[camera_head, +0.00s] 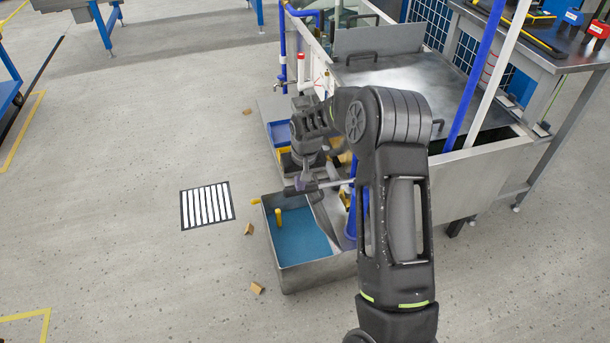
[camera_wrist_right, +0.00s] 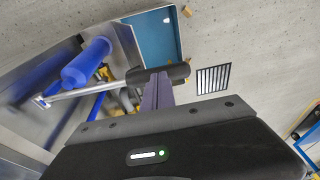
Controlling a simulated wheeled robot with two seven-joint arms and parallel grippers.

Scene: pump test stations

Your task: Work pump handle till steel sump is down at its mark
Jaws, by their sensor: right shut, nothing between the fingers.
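The steel sump (camera_head: 318,272) stands on the floor at the stand's near left side, with blue water (camera_head: 300,243) and a yellow upright post (camera_head: 278,218) in it. The pump handle (camera_head: 330,184) is a bright metal rod with a dark grip, reaching left over the sump's back end. The handle also shows in the wrist view (camera_wrist_right: 82,91), beside the blue pump cylinder (camera_wrist_right: 85,64). My right gripper (camera_head: 303,183) is shut and empty at the dark grip. Its purple fingers (camera_wrist_right: 158,88) overlap the grip in the wrist view; contact is unclear. My left gripper is not in view.
A striped floor grate (camera_head: 208,205) lies left of the sump. Several small tan blocks (camera_head: 257,288) are scattered on the floor. A blue bin (camera_head: 281,133) sits behind the sump. The steel test stand (camera_head: 480,165) fills the right.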

